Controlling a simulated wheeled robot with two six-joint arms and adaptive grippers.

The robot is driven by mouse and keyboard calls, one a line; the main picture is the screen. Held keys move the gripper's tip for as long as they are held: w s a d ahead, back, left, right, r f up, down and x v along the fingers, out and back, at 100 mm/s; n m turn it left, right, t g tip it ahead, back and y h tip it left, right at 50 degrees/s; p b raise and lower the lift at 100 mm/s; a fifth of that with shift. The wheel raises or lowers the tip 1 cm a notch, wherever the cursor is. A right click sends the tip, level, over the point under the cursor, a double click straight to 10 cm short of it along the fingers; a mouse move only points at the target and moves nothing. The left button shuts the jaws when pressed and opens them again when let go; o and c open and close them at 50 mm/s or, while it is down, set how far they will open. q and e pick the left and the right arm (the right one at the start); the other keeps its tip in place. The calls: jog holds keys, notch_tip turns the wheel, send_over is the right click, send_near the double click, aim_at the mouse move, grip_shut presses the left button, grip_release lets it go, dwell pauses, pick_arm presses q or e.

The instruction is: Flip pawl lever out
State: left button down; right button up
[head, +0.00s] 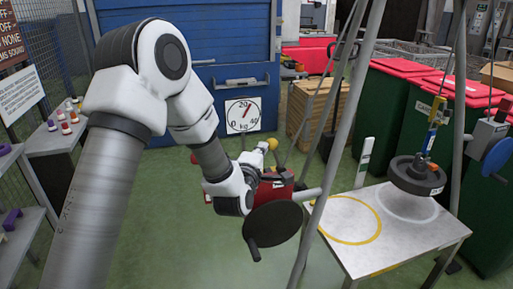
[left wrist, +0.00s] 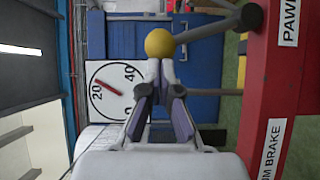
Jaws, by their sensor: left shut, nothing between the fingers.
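The pawl lever is a grey rod with a yellow ball knob (left wrist: 159,42). In the left wrist view the rod runs right from the knob to a dark pivot by the red winch housing (left wrist: 262,110), beside a partly cut-off "PAWL" label. In the head view the knob (head: 272,143) shows just above the red winch (head: 276,188), which my arm partly hides. My left gripper (left wrist: 160,72) is shut and empty, its fingertips right at the knob. I cannot tell whether they touch it. It shows small in the head view (head: 263,148). My right gripper is not in view.
A black crank disc (head: 272,223) sits at the winch's front, beside grey frame legs. A dial (head: 242,115) hangs behind. At right, a black weight (head: 415,175) hangs over a white table (head: 385,250) with a yellow ring. A shelf of small bottles stands left.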

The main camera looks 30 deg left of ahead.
pick_arm(q)
jog(key=w+d+r+m+g+p, duration=0.2)
jog(key=w+d+m+g+p, duration=0.3)
jog(key=p, duration=0.5)
jog(key=shift+w+d+m, duration=0.4)
jog(key=shift+w+d, duration=0.25)
jog(key=shift+w, duration=0.5)
jog(key=shift+r, duration=0.1)
